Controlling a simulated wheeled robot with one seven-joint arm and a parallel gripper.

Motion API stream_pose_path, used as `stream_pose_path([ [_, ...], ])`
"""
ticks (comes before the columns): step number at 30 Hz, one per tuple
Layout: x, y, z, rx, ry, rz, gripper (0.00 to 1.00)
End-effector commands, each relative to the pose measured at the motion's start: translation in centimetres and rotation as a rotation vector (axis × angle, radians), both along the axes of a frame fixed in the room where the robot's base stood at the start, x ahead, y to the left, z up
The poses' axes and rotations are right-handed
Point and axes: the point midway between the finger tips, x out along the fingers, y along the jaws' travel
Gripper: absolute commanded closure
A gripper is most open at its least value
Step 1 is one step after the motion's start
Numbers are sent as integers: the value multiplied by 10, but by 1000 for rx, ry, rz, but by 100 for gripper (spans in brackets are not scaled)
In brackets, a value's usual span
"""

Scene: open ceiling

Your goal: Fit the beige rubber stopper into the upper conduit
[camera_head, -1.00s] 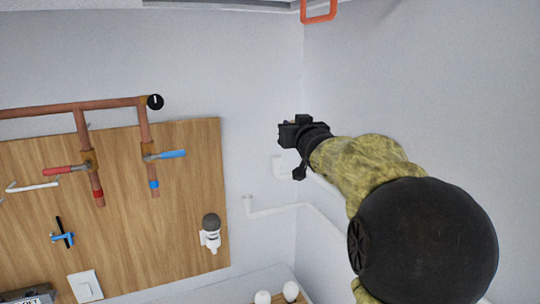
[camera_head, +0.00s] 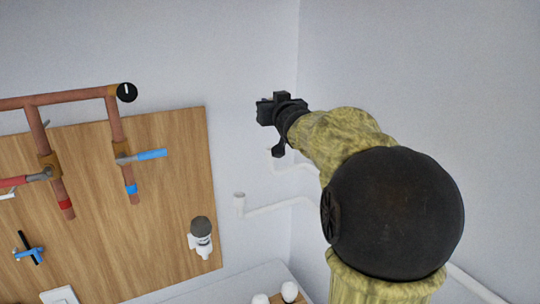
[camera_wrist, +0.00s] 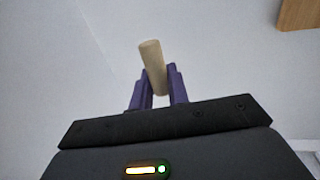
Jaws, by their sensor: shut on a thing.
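My gripper (camera_head: 268,108) is raised in front of the wall near the corner. In the wrist view, its purple fingers (camera_wrist: 158,74) are shut on the beige rubber stopper (camera_wrist: 152,56), a short cylinder that sticks out past the fingertips and tilts a little left. The stopper cannot be made out in the head view. The upper conduit (camera_head: 282,165) is a white pipe on the wall, just below my gripper and partly hidden by my arm. The lower white conduit (camera_head: 239,203) has an upturned end further left and below. The stopper is apart from both.
A wooden board (camera_head: 170,220) on the left carries copper pipes with a blue-handled valve (camera_head: 150,154) and a grey-capped white fitting (camera_head: 201,240). White round objects (camera_head: 289,291) stand at the bottom.

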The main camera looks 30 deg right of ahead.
Motion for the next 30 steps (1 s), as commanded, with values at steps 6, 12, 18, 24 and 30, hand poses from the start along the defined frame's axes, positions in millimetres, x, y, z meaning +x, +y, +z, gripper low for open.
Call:
stream_pose_path([
  [6,0,1,-25,3,4,2,100],
  [12,0,0,-57,2,4,0,100],
  [18,2,5,-63,0,0,9,100],
  [24,2,5,-65,1,1,9,100],
  [30,2,3,-90,4,5,6,100],
])
